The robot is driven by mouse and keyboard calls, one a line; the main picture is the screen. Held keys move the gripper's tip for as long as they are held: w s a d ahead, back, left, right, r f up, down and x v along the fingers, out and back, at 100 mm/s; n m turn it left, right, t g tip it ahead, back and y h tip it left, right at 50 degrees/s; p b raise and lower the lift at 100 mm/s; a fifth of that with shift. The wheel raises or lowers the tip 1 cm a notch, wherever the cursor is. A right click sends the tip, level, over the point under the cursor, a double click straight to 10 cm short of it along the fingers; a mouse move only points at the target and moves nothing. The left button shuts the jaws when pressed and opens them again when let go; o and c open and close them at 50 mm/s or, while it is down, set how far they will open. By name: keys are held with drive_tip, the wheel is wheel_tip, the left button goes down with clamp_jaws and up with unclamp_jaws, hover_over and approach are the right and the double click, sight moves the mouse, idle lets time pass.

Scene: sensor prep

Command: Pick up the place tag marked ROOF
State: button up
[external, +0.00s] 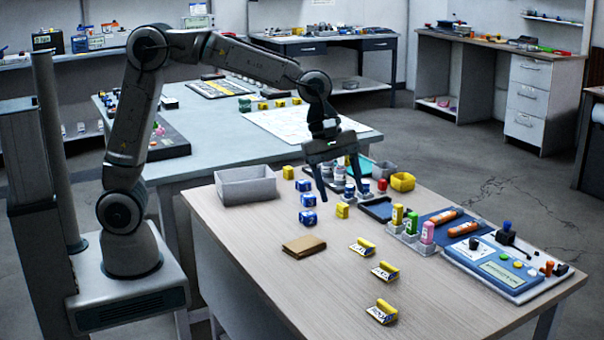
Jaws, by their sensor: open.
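Several small yellow-and-white tags stand in a row on the wooden table's front half: one tag (363,245) farthest back, one tag (385,271) in the middle, and one tag (381,311) nearest the front. Their lettering is too small to read, so I cannot tell which is marked ROOF. My gripper (341,192) is open, pointing down with its fingers apart, over the back part of the table. It is behind the tags and well apart from them. Nothing shows held between its fingers.
Blue blocks (308,217) and yellow blocks (342,210) sit below my gripper. A brown folded item (304,245) lies left of the tags. A holder with coloured bottles (412,222) and a control panel (500,270) stand right. A grey bin (246,187) is back left. The front left tabletop is clear.

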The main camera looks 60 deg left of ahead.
drive_tip(key=d+f+n+g+b, duration=0.1)
drive_tip(key=d+f+n+b, duration=0.3)
drive_tip(key=d+f, duration=0.55)
approach(383, 314)
drive_tip(key=shift+s+a+f+h+b, duration=0.15)
drive_tip(key=shift+a+f+h+b, duration=0.1)
drive_tip(key=shift+f+h+b, duration=0.25)
drive_tip(key=shift+b+x, duration=0.5)
drive_tip(key=shift+x, duration=2.6)
drive_tip(key=shift+r, duration=0.1)
drive_tip(key=c, duration=1.1)
